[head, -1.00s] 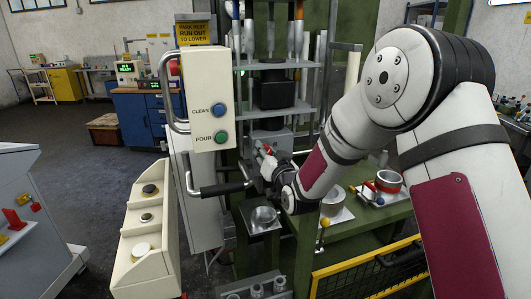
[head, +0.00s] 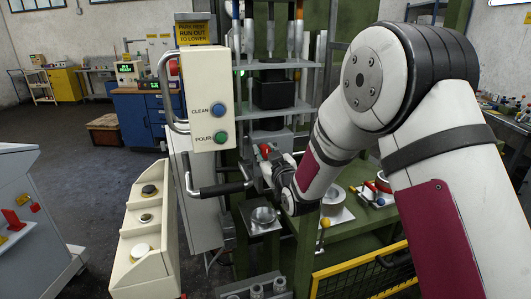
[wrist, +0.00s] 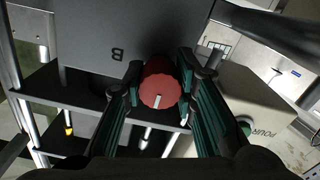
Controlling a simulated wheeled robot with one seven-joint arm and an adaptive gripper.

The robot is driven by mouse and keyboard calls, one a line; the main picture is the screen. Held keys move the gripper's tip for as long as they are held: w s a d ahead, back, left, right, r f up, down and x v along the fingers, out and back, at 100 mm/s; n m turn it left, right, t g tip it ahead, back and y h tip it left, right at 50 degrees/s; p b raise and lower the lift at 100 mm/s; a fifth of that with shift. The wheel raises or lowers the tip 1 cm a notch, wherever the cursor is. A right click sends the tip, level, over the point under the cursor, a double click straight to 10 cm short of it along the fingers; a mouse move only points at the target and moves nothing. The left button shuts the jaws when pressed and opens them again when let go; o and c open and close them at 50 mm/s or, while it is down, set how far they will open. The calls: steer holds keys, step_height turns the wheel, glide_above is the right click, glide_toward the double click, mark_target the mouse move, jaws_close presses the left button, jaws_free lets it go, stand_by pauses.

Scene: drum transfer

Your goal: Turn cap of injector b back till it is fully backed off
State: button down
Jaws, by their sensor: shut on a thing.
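The red cap of injector b (wrist: 160,90) is round and ribbed, with a pale mark on its face that points down in the wrist view. It sits on the grey block marked B (wrist: 95,45). My gripper (wrist: 160,95) is shut on the cap, with one finger on each side of it. In the head view my gripper (head: 270,165) is at the press frame, just right of the control box, and a bit of the red cap (head: 264,150) shows there. How far the cap stands off its block is hard to tell.
The control box (head: 203,75) with CLEAN and POUR buttons stands close to the left of my gripper. A black-handled lever (head: 222,189) juts out below it. A metal cup on a plate (head: 263,216) is beneath. A yellow-framed guard (head: 365,270) stands at front right.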

stand_by(0.4)
steer(key=c, duration=1.3)
jaws_free()
steer(key=v, duration=1.2)
